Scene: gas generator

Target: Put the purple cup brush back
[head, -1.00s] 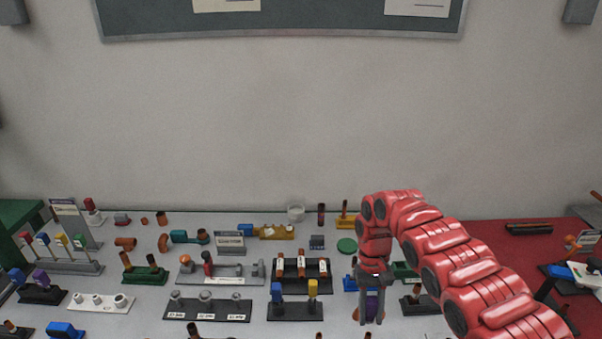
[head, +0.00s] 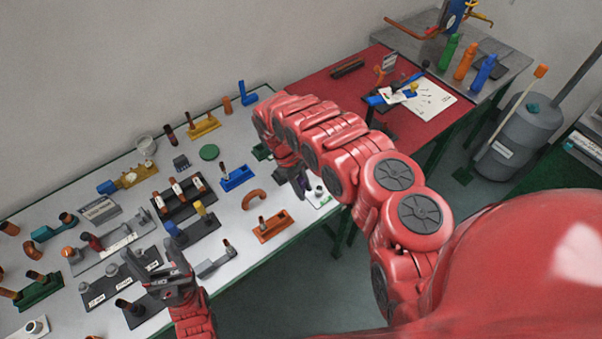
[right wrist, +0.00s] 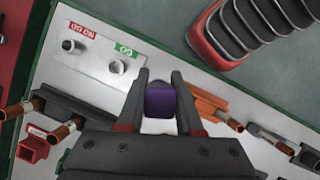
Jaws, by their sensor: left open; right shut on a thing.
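The purple cup brush (right wrist: 160,101) shows as a purple block between the two fingers in the right wrist view; the rest of it is hidden. My right gripper (right wrist: 160,92) is shut on it. In the head view my right gripper (head: 301,190) is over the right end of the white table, with a bit of purple at its fingers. My left gripper (head: 170,272) is open and empty over the front of the table, near a dark grey block (head: 138,317). I cannot tell which holder belongs to the brush.
A white board with GO and NO GO labels (right wrist: 95,47) lies close to my right gripper. An orange holder (head: 272,228), a blue holder (head: 238,178) and a grey holder (head: 218,264) stand nearby. A red table (head: 345,92) is at the back right.

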